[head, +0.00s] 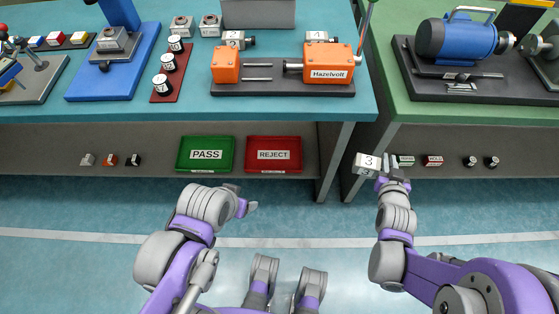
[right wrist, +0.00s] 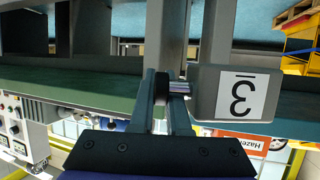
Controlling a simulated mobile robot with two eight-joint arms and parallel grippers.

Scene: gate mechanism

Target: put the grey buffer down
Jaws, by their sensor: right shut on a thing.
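The grey buffer (head: 367,163) is a small grey block with a white label reading 3 and a short metal stub. My right gripper (head: 388,163) is shut on it and holds it in the air, in front of the gap between the two benches. In the right wrist view the buffer (right wrist: 205,97) sticks out to the right of the fingers (right wrist: 166,105), with its label upside down. The stub lies between the fingers. My left gripper (head: 243,197) is low in front of the blue-topped bench, with no held thing visible; its jaw opening is unclear.
The blue-topped bench (head: 200,108) holds an orange Hazelvolt unit (head: 330,63) and two similar grey blocks behind it. Green PASS (head: 205,169) and red REJECT (head: 273,169) trays are on its lower shelf. The green-topped bench (head: 450,112) holds a blue motor (head: 455,38).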

